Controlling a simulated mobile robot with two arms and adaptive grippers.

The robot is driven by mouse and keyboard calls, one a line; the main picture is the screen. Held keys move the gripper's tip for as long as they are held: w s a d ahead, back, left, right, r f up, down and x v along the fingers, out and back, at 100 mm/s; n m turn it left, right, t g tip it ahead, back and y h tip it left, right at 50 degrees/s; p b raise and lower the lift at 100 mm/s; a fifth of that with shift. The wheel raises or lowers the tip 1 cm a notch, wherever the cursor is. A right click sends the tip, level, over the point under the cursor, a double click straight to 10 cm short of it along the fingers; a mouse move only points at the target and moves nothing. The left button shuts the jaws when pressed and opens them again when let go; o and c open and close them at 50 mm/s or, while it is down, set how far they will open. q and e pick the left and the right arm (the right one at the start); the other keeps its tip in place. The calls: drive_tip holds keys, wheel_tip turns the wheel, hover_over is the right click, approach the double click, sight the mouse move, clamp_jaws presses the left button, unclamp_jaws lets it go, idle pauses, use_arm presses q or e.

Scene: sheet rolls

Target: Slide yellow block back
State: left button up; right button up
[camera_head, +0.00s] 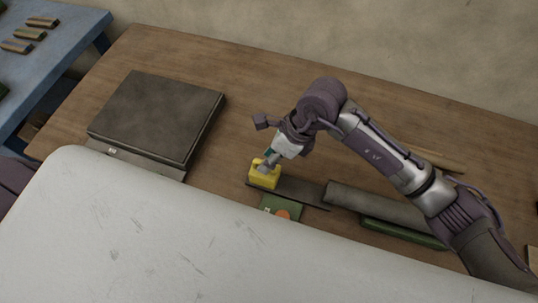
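The yellow block (262,178) sits at the left end of a dark flat strip (300,191) on the wooden table. My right gripper (268,161) reaches down from the upper right, with its fingertips at the top of the yellow block. They look in contact with it, but I cannot tell whether they are open or closed on it. A grey roll (375,205) lies to the right of the strip, beside a green piece (404,233). My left gripper is not in view.
A dark square slab (158,115) stands on the table (245,75) at the left. A green piece with an orange disc (283,214) lies just in front of the strip. A wooden rod (438,161) lies behind my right arm. A blue table (50,62) with several small rolls stands at upper left.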

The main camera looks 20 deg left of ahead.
drive_tip(key=v, duration=1.1)
drive_tip(key=shift+r, duration=0.45)
drive_tip(key=shift+f, duration=0.1)
